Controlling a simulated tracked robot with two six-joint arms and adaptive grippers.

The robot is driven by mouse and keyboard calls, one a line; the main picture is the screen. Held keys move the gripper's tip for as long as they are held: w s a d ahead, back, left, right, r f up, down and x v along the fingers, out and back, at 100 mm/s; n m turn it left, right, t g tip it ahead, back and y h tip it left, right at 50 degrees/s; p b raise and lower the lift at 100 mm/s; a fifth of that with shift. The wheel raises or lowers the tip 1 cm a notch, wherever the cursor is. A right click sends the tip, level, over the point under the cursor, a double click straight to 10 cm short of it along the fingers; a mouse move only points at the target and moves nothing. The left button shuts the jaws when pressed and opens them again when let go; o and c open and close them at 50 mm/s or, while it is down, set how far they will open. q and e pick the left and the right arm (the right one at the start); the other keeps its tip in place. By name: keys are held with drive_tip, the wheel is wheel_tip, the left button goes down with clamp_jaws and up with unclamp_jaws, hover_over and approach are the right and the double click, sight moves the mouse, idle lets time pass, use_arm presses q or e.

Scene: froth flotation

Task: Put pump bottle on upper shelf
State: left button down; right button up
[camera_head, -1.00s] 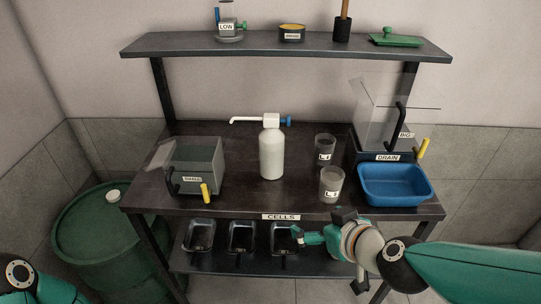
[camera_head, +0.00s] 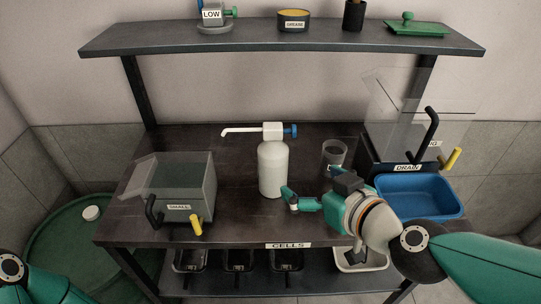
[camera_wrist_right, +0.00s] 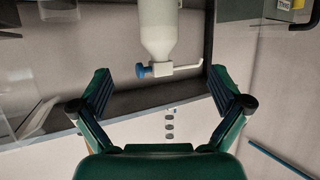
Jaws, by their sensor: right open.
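The pump bottle (camera_head: 272,170) is white with a blue knob and a long spout pointing left, and stands upright on the dark table. My right gripper (camera_head: 311,188) is open over the table, just right of the bottle's lower part; one fingertip shows close to it. In the right wrist view the bottle (camera_wrist_right: 158,30) appears upside down, ahead of the open fingers (camera_wrist_right: 160,88) and roughly centred between them; whether they touch it is unclear. The upper shelf (camera_head: 255,38) runs across the back above the table. Only part of my left arm shows; its gripper is out of view.
On the shelf are a LOW-labelled device (camera_head: 214,16), a black bowl (camera_head: 293,22), a dark holder (camera_head: 354,16) and a green lid (camera_head: 414,25), with gaps between.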

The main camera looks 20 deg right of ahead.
sight(280, 163)
drive_tip(key=b+x, duration=0.2)
drive_tip(key=x, duration=0.8)
drive_tip(key=shift+f+b, duration=0.1)
drive_tip(key=shift+b, duration=0.2)
drive_tip(key=shift+b+x, duration=0.5)
drive_tip(key=shift+x, duration=2.7)
drive_tip(key=shift+d, duration=0.15)
drive_tip(key=shift+c, duration=0.2)
drive_tip(key=c, duration=1.8)
drive_tip(key=shift+o, duration=0.2)
